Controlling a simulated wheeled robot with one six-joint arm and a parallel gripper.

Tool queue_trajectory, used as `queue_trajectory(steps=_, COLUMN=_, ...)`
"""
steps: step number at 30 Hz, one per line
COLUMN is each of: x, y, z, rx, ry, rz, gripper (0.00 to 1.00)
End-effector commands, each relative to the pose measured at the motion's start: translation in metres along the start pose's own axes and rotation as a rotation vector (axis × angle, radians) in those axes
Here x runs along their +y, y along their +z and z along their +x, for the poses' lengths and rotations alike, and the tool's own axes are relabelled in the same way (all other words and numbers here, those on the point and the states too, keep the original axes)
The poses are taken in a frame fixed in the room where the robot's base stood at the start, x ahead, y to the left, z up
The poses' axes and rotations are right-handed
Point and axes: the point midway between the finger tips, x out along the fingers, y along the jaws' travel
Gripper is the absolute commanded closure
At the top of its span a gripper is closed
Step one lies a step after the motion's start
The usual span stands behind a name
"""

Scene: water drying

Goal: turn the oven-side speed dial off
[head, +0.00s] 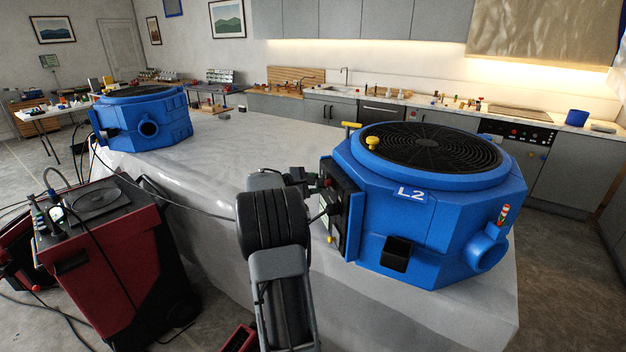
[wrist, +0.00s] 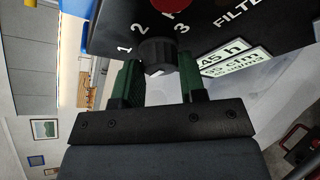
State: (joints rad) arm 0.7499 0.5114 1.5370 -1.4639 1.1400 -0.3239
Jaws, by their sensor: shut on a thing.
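The blue machine marked L2 (head: 420,215) stands on the covered counter, on the side nearer the oven. Its dark control panel (head: 345,205) faces left and also shows in the wrist view (wrist: 225,25). The black speed dial (wrist: 157,50) sits on that panel, with white numbers 1, 2 and 3 around it. My gripper (wrist: 158,72) has its green fingers on either side of the dial and is shut on it. In the head view, my gripper (head: 325,183) reaches the panel, and the dial is hidden. I cannot tell which mark the dial points to.
A red button (wrist: 168,5) is beside the dial on the panel. A second blue machine (head: 145,118) stands at the counter's far left. A red cart (head: 105,255) with cables stands on the floor at left. The oven (head: 515,133) is in the back cabinets. The counter (head: 225,150) between the machines is clear.

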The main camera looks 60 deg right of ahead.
Motion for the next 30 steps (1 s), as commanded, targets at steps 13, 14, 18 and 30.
queue_trajectory(steps=13, x=-0.0008, y=-0.0005, z=0.0003, rx=-0.001, ry=-0.013, rz=-0.029, gripper=0.86)
queue_trajectory(steps=14, x=-0.0008, y=-0.0005, z=0.0003, rx=-0.001, ry=-0.013, rz=-0.029, gripper=0.86)
queue_trajectory(steps=18, x=-0.0008, y=-0.0006, z=0.0003, rx=-0.001, ry=-0.013, rz=-0.029, gripper=0.6)
queue_trajectory(steps=30, x=-0.0002, y=-0.0002, z=0.0002, rx=0.0, ry=-0.012, rz=-0.027, gripper=0.36)
